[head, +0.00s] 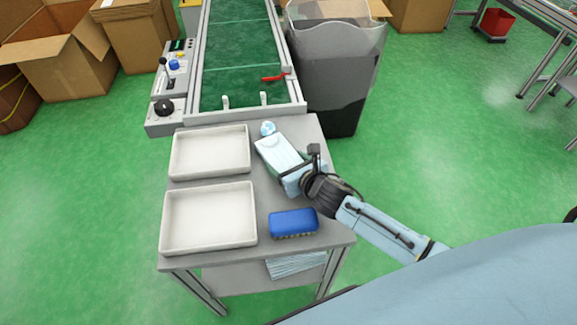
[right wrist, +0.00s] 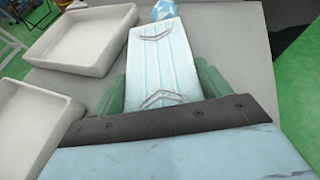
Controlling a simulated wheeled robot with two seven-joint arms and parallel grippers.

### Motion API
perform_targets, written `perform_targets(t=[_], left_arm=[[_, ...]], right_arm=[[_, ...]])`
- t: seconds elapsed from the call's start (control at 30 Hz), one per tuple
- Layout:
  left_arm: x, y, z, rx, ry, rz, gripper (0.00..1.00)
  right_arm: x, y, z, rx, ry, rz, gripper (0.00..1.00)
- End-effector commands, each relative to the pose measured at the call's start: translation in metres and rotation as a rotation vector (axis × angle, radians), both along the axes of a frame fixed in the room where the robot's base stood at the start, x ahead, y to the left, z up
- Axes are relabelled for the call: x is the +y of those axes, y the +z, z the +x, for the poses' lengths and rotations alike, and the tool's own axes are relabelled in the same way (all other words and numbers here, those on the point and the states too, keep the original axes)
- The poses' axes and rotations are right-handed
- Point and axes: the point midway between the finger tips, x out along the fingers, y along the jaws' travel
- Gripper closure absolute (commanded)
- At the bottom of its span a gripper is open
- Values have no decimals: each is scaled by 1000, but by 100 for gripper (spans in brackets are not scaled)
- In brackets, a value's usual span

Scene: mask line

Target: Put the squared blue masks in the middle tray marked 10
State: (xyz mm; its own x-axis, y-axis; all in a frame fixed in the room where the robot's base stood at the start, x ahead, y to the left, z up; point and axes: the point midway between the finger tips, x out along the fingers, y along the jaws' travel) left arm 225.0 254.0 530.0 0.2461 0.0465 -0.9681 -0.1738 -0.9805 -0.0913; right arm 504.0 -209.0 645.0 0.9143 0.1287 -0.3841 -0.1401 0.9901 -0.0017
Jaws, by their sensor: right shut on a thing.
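My right gripper (head: 292,172) is shut on a light blue, rectangular pleated mask (head: 277,150), perhaps a stack of masks. In the right wrist view the mask (right wrist: 155,62) lies between the two green fingers (right wrist: 160,90), with a bent wire shape at each end. It is over the right side of the grey table, and I cannot tell whether it touches the top. Two white trays, a far one (head: 174,153) and a near one (head: 166,220), stand at the left of the table. Both look empty, and no number is readable on either. My left gripper is not in view.
A blue brush-like block (head: 293,221) lies at the table's near right. A blue and white ball (head: 268,129) sits just beyond the mask. Light blue sheets (head: 296,264) lie on the lower shelf. A conveyor (head: 240,70) and a grey bin (head: 330,85) stand behind the table.

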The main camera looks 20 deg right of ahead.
Motion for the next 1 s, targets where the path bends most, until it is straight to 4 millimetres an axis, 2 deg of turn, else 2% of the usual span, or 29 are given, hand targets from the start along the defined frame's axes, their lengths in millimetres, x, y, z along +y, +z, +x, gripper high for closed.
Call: perform_targets(t=[0.4, 0.43, 0.57, 0.6, 1.0], left_arm=[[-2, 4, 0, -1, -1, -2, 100], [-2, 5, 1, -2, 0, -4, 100], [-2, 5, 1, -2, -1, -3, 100], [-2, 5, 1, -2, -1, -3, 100], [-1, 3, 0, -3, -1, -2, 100]], right_arm=[[0, -4, 0, 1, 0, -1, 46], [0, -4, 0, 1, 0, -1, 22], [0, -4, 0, 1, 0, -1, 5], [0, -4, 0, 1, 0, 0, 2], [0, 2, -4, 1, 0, 0, 2]])
